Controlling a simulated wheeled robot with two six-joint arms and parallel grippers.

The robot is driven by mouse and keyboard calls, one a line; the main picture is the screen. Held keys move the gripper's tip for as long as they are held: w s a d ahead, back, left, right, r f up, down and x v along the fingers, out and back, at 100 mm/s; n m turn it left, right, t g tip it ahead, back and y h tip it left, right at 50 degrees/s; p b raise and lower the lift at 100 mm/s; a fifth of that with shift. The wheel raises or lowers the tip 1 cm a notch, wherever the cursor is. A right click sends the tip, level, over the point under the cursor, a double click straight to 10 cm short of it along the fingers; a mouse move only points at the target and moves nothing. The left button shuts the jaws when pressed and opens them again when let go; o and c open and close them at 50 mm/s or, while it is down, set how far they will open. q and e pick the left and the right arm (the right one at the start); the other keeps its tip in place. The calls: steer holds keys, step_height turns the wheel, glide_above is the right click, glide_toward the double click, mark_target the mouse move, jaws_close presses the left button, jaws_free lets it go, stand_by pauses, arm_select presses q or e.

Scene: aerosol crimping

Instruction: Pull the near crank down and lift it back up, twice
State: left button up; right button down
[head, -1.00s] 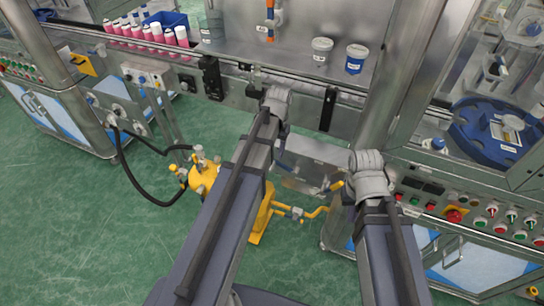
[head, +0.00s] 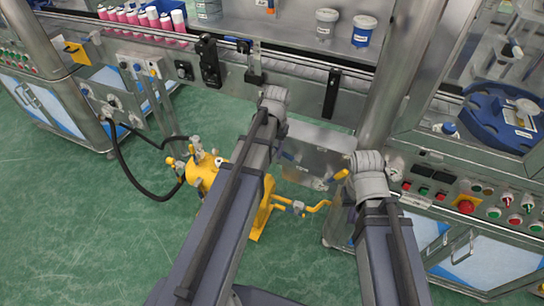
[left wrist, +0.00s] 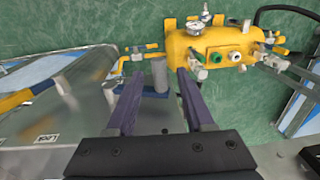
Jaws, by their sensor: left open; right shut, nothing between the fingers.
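The crank shows as a bar with a yellow grip (head: 340,175) beside my right wrist in the head view, low at the steel panel. In the left wrist view a yellow and blue bar (left wrist: 17,100), which looks like the same crank, lies at the left edge, outside my fingers. My left gripper (left wrist: 158,76) is open, with nothing held. A grey post on a blue base (left wrist: 155,90) shows between and beyond its fingers. In the head view my forearm mostly hides the left gripper. My right gripper's fingers are hidden behind my right wrist.
A yellow tank (head: 205,172) with valves and a black hose stands on the green floor, also in the left wrist view (left wrist: 212,47). The steel panel (head: 318,152) lies between my wrists. A button console (head: 470,195) stands at right. Open floor is at left.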

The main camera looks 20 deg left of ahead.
arm_select(q)
steer(key=shift+f, duration=0.2)
jaws_close()
stand_by(0.3)
stand_by(1.1)
